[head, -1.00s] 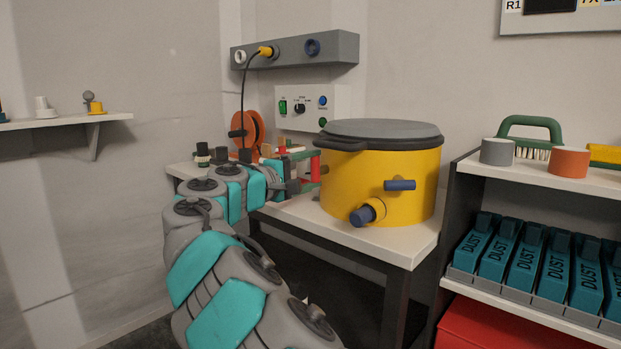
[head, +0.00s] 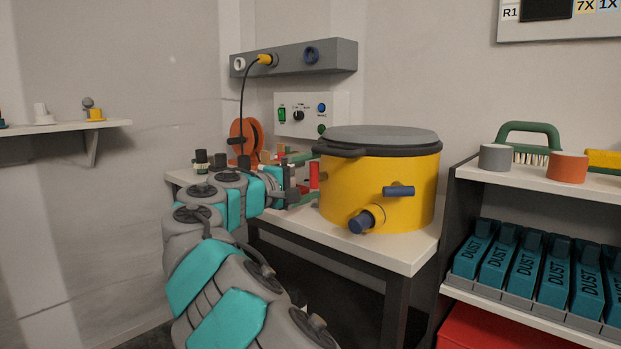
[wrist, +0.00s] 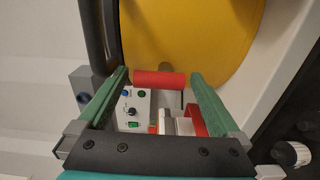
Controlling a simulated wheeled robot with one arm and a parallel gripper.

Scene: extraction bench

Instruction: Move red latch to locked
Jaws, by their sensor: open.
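The red latch (wrist: 158,80) is a short red bar beside the yellow drum (wrist: 190,35) in the wrist view. It lies crosswise between the green fingers of my gripper (wrist: 160,76), near their tips, with a gap at the right finger; contact at the left finger is unclear. In the head view the latch (head: 314,176) stands upright at the left side of the yellow drum (head: 380,190). My open gripper (head: 306,180) reaches it from the left, one finger above and one below. The latch's mount is mostly hidden.
The drum has a dark lid (head: 385,140) and blue-ended fittings at its front. Behind are an orange reel (head: 246,135) and a control box (head: 312,113). A shelf with teal dust boxes (head: 525,262) stands right. The bench's front right corner is clear.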

